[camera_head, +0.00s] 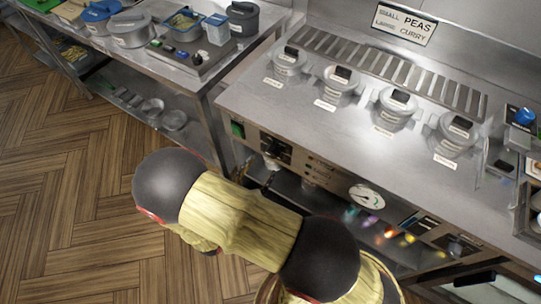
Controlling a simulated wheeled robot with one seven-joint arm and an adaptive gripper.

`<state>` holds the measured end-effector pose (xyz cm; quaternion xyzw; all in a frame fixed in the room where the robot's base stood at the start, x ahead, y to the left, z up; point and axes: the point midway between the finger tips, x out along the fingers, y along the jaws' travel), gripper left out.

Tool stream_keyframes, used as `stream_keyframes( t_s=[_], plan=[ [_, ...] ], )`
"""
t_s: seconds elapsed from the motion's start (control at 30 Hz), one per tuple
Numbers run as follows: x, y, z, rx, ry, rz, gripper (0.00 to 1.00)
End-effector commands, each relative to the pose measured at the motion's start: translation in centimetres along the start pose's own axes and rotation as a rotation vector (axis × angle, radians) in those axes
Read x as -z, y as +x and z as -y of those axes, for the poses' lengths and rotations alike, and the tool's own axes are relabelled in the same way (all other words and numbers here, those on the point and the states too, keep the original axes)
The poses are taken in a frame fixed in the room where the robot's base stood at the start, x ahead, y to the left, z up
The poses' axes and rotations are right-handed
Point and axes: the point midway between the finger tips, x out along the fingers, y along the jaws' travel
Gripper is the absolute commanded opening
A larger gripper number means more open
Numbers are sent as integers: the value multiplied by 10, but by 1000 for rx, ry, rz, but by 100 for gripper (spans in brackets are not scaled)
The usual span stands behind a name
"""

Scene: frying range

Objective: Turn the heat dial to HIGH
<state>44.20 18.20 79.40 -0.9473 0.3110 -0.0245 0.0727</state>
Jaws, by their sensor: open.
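The range (255,98) has a steel front panel below its top. A dark square plate (277,149) with a small pale fitting under it sits at the left of this panel. It may be the heat dial, but its markings and setting are too small to read. A round white gauge-like face (366,196) with a dark pointer is further right on the panel. My yellow and black arm crosses the lower middle of the view, in front of the range. My gripper cannot be made out; the arm hides the area behind it.
Several lidded grey pots (398,104) stand in a row on the range top, with labels before them. A sign (404,22) reading PEAS and CURRY hangs behind. A steel side table (190,75) with containers stands left. Wooden floor (70,200) is clear at left.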

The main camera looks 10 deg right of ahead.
Motion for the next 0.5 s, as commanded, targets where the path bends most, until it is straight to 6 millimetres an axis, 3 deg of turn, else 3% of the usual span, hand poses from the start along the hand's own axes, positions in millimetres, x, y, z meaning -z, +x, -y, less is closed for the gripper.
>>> stream_keyframes(
  t_s=[0.3, 0.5],
  plan=[
    [-2, 47, -2, -5, 3, -1, 54],
    [-1, 65, -1, -4, 4, 0, 54]
  ],
)
